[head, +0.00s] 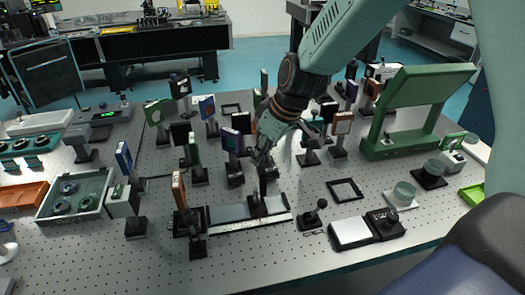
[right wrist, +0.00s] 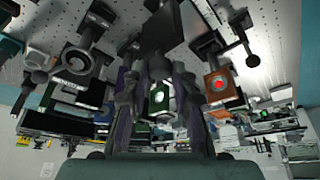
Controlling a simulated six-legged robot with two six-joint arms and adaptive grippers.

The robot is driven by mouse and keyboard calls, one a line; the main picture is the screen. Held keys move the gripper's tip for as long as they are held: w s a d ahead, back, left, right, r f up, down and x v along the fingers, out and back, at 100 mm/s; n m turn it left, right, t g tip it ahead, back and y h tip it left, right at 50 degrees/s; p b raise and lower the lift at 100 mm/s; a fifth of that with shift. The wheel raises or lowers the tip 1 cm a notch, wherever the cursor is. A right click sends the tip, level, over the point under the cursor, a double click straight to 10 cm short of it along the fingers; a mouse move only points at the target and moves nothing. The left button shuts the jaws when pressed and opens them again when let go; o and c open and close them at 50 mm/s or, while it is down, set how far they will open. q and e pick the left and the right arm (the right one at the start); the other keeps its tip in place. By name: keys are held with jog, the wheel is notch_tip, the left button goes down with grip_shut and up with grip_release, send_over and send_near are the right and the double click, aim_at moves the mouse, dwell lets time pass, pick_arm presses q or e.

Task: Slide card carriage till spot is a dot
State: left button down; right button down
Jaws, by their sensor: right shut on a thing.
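My right gripper (head: 264,160) reaches down from the top over the low rail (head: 230,213) near the table's front. It is shut on the upright dark post of the card carriage (head: 266,205), which sits toward the right part of the rail. In the right wrist view, the fingers (right wrist: 158,75) close around a dark post, with a dark plate (right wrist: 180,22) just beyond. The card's face and any spot on it cannot be made out in the head view. My left gripper is not in view.
An orange-framed optic (head: 179,190) stands at the rail's left end. A black knob on a base (head: 313,216) is right of the rail. Several mounted optics crowd behind. A green stand (head: 415,100) is at the right. The perforated tabletop in front is clear.

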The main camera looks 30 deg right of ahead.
jog(key=c, duration=1.4)
grip_release()
jog(key=shift+a+f, duration=0.15)
jog(key=shift+a, duration=0.15)
jog(key=shift+o, duration=1.4)
jog(key=shift+d, duration=0.1)
jog(key=shift+r, duration=0.25)
jog(key=shift+r, duration=0.25)
jog(key=v, duration=1.1)
jog(key=shift+d, duration=0.15)
jog(key=shift+s+r, duration=0.1)
jog(key=shift+s, duration=0.05)
